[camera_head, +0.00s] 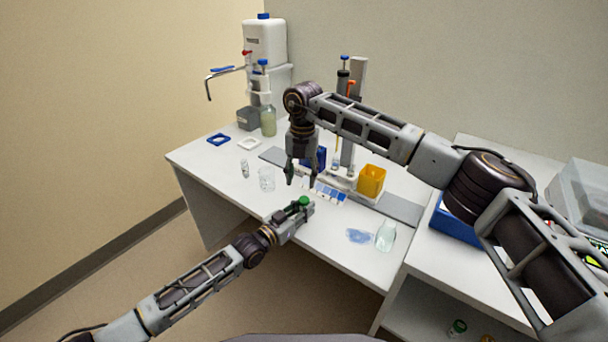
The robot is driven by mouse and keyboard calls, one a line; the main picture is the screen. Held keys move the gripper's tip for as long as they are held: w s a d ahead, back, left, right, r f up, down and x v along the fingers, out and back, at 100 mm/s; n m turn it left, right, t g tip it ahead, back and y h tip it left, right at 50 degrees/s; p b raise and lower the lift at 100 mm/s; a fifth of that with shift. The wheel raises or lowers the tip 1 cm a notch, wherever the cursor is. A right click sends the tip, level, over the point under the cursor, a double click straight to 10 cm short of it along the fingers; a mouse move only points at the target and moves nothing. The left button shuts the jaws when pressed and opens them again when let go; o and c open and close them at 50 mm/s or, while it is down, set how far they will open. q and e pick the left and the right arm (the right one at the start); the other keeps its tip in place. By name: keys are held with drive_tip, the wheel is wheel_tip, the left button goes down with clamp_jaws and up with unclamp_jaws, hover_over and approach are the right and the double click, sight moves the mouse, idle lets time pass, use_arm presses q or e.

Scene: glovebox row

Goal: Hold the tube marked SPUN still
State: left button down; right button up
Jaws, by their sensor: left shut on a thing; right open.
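My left gripper (303,206) reaches in over the front edge of the white bench and is shut on a small tube with a green cap (304,200). Most of the tube's body is hidden by the fingers, and no SPUN marking can be read at this size. My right gripper (301,178) points down, open, just above and behind the green cap. It looks empty and apart from the tube.
A glass beaker (266,179) and a small clear vial (245,168) stand left of the grippers. A yellow container (371,181) and a stand (355,115) are behind right. A clear bottle (386,236) and blue cloth (359,236) lie toward the front right. The bench's left front is clear.

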sight(304, 199)
drive_tip(key=m, duration=0.7)
drive_tip(key=shift+d, duration=0.25)
drive_tip(key=m, duration=0.3)
drive_tip(key=shift+d+m, duration=0.1)
drive_tip(key=shift+m, duration=1.9)
drive_tip(key=shift+f, duration=4)
